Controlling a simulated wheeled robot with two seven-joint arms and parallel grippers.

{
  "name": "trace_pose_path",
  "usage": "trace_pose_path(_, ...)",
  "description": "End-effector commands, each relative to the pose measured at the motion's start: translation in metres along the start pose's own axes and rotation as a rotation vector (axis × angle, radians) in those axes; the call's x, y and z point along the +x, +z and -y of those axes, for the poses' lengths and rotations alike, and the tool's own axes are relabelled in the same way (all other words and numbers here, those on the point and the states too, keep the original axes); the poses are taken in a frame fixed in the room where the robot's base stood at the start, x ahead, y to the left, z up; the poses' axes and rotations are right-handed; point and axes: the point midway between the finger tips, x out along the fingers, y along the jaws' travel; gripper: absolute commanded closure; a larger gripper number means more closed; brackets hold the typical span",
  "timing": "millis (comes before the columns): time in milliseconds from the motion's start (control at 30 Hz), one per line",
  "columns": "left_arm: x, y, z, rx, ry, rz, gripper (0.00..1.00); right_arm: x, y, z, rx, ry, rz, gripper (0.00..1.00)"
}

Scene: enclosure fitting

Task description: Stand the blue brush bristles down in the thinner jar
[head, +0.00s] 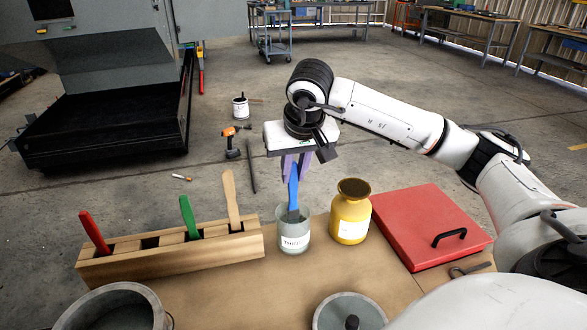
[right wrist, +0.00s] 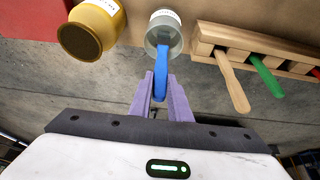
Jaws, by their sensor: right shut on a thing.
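The blue brush (head: 293,190) has its handle up and its lower end inside the grey thinner jar (head: 293,232), whose label faces the front. My right gripper (head: 295,170) is shut on the upper handle, above the jar. In the right wrist view the purple fingers (right wrist: 161,98) hold the blue handle (right wrist: 160,72), which runs into the thinner jar's mouth (right wrist: 164,35). The bristles are hidden or blurred in the jar, so I cannot tell whether they touch the bottom. My left gripper is not in view.
A yellow jar (head: 350,212) stands just right of the thinner jar. A wooden rack (head: 170,255) with red, green and plain handles stands at left. A red case (head: 430,225) lies at right. Metal pots (head: 115,308) stand at the table's front.

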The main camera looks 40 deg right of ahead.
Motion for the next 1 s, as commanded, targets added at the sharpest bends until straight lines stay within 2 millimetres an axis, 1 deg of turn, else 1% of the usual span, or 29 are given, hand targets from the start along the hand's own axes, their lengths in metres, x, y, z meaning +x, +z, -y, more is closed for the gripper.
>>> trace_pose_path(100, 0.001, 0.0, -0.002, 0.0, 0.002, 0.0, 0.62, 0.003, 0.001, 0.0, 0.0, 0.0, -0.001, 1.0)
trace_pose_path(400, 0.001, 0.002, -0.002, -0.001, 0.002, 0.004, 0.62, 0.003, 0.001, 0.0, 0.0, 0.0, -0.001, 1.0)
trace_pose_path(433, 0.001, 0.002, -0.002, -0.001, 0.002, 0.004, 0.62, 0.003, 0.001, 0.0, 0.0, 0.0, -0.001, 0.8)
trace_pose_path(533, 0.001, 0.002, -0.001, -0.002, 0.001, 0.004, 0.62, 0.003, 0.001, 0.0, 0.0, 0.0, -0.001, 0.63)
trace_pose_path(567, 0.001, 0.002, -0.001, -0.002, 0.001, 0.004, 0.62, 0.003, 0.001, 0.0, 0.0, 0.0, -0.001, 0.61)
trace_pose_path(867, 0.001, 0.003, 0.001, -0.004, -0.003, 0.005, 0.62, 0.001, 0.001, 0.0, 0.0, -0.001, -0.001, 0.61)
trace_pose_path(967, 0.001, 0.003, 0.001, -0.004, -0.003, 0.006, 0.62, -0.009, 0.0, 0.001, 0.001, -0.003, -0.005, 0.61)
trace_pose_path(1000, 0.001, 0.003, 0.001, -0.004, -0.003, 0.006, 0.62, -0.015, -0.001, 0.0, 0.001, -0.002, -0.005, 0.61)
